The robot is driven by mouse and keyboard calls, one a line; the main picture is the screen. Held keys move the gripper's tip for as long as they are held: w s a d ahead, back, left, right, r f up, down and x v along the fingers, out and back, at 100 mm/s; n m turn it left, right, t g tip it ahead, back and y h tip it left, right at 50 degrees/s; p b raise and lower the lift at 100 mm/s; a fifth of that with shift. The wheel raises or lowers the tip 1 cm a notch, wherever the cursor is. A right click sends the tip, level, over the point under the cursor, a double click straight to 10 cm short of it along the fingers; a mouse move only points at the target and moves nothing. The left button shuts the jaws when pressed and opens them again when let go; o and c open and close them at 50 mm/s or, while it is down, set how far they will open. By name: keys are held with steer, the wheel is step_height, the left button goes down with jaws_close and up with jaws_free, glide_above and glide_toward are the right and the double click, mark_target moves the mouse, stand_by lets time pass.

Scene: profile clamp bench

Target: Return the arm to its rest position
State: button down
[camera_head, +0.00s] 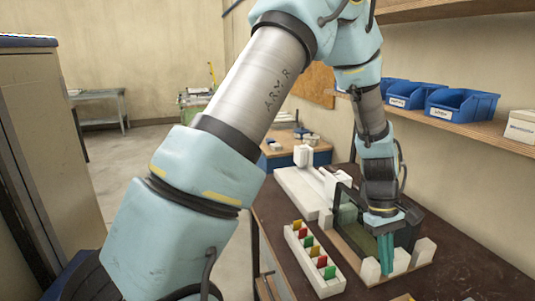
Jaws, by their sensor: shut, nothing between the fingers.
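My arm reaches from the lower left up across the view and down to the bench at the right. My gripper (386,255) points downward, with its green fingers together and nothing seen between them. It is over the front part of the clamp fixture (423,250), close to its white blocks. Whether the fingertips touch anything there cannot be told. A dark framed panel (347,213) stands just behind and left of the gripper, and my wrist hides part of the fixture.
The brown bench (462,262) is bare at the right. A white rack (328,286) with red, green and yellow pieces lies left of the gripper. A white profile fixture (297,190) lies behind. A shelf with blue bins (461,105) is at the right; a cabinet (45,130) is at the left.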

steer(key=w+a+r+t+b, duration=0.1)
steer(key=w+a+r+t, duration=0.1)
steer(key=w+a, duration=0.7)
steer(key=s+a+r+m+t+b, duration=0.1)
steer(key=a+r, duration=0.1)
steer(key=a, duration=1.1)
steer(key=s+a+r+m+t+y+b, duration=0.1)
steer(key=a+m+b, duration=0.1)
steer(key=a, duration=1.2)
steer(key=shift+a+r+t, duration=0.2)
steer(key=shift+r+t, duration=0.15)
steer(key=shift+t, duration=0.05)
steer(key=shift+s, duration=0.1)
